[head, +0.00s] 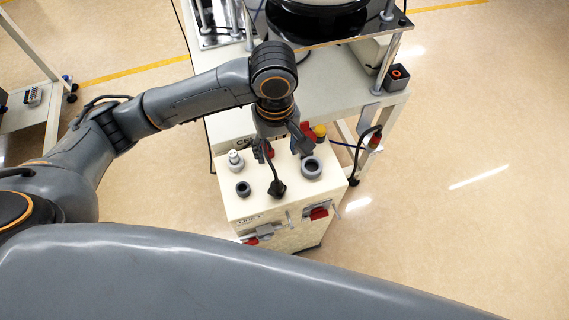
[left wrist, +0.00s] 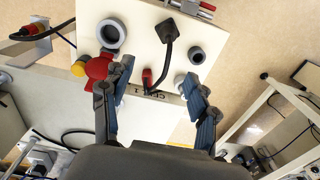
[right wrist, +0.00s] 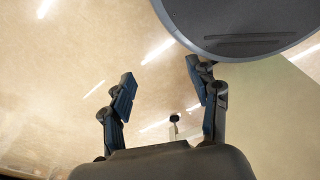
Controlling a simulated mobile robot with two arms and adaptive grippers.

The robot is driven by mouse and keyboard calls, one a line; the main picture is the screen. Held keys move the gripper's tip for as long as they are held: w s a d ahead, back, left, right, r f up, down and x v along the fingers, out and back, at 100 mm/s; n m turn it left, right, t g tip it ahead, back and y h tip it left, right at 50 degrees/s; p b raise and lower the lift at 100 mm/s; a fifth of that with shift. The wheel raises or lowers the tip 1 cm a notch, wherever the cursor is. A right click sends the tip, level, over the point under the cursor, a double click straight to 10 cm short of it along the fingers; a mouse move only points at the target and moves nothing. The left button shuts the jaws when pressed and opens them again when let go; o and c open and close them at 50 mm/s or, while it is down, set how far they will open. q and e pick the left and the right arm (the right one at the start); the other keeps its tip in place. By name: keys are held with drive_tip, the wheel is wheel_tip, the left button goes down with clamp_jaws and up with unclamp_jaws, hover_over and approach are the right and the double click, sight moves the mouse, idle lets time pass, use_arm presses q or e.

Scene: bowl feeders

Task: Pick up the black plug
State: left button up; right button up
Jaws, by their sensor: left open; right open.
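The black plug (head: 277,188) lies on top of the cream cabinet (head: 240,208), with a short black cable running from it. In the left wrist view the plug (left wrist: 167,29) is at the top middle, and its cable curves down to a red connector (left wrist: 147,78). My left gripper (head: 285,147) is open above the cabinet top and points down. In the left wrist view its fingers (left wrist: 158,75) are apart, with the plug beyond the tips and not between them. My right gripper (right wrist: 160,76) is open and empty over the floor; the head view does not show it.
Grey ring sockets (head: 311,167) (head: 243,188), a white knob (head: 235,158) and a yellow button (head: 320,131) stand near the plug. A red-handled part (left wrist: 97,68) is beside the left fingers. A bench (head: 375,108) with the bowl feeder adjoins behind. Floor is free to the right.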

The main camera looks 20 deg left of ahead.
use_arm(q)
hover_over(276, 182)
wheel_tip(276, 182, down, 6)
drive_tip(key=shift+w+a+f, duration=0.1)
drive_tip(key=shift+f, duration=0.05)
use_arm(e)
drive_tip(key=s, duration=0.8)
use_arm(q)
wheel_tip(276, 182, down, 3)
drive_tip(key=shift+f+p, duration=0.1)
drive_tip(key=shift+p, duration=0.4)
wheel_tip(276, 182, down, 2)
drive_tip(key=shift+f, duration=0.75)
drive_tip(key=c, duration=1)
clamp_jaws()
use_arm(e)
drive_tip(key=w, duration=0.2)
drive_tip(key=w+r, duration=0.1)
drive_tip(key=w, duration=0.1)
drive_tip(key=shift+d+r, duration=0.2)
